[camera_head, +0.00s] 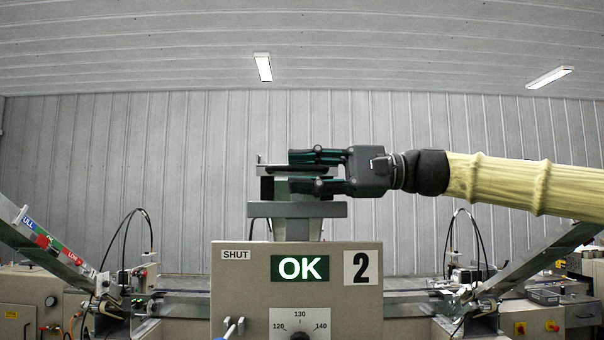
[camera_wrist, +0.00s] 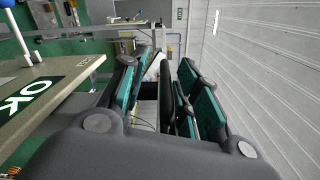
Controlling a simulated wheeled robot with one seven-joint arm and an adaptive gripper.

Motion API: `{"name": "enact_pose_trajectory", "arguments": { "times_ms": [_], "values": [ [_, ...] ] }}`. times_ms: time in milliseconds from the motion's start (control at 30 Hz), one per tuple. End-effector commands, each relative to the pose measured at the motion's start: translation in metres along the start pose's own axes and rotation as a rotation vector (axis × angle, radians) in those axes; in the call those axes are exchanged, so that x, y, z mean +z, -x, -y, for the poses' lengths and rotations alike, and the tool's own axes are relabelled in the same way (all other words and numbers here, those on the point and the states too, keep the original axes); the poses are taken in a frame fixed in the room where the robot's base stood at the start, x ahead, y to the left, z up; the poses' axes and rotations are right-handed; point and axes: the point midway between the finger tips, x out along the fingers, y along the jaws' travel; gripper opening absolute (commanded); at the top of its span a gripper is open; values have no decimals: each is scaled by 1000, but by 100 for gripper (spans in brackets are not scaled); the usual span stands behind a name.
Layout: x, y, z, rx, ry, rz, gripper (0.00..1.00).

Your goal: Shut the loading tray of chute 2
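I cannot tell clearly which part is the tray. My gripper (camera_head: 318,171) reaches in from the right, fingers apart, one above and one below the dark bar. In the wrist view the dark bar (camera_wrist: 167,92) lies between the fingers, with a gap on the left finger's side.
A dial (camera_head: 299,325) marked 120 to 140 and small levers (camera_head: 234,327) sit on the box front. Sloping metal chutes stand at left (camera_head: 50,245) and right (camera_head: 540,260). A conveyor runs behind.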

Motion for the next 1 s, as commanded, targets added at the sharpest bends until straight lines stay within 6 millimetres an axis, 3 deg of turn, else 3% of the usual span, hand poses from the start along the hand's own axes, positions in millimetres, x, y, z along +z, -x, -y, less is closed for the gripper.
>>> {"name": "enact_pose_trajectory", "arguments": {
  "times_ms": [600,1000],
  "values": [
    [-1,99,0,-2,0,-2,32],
    [-1,117,-1,1,-2,0,32]
  ]
}}
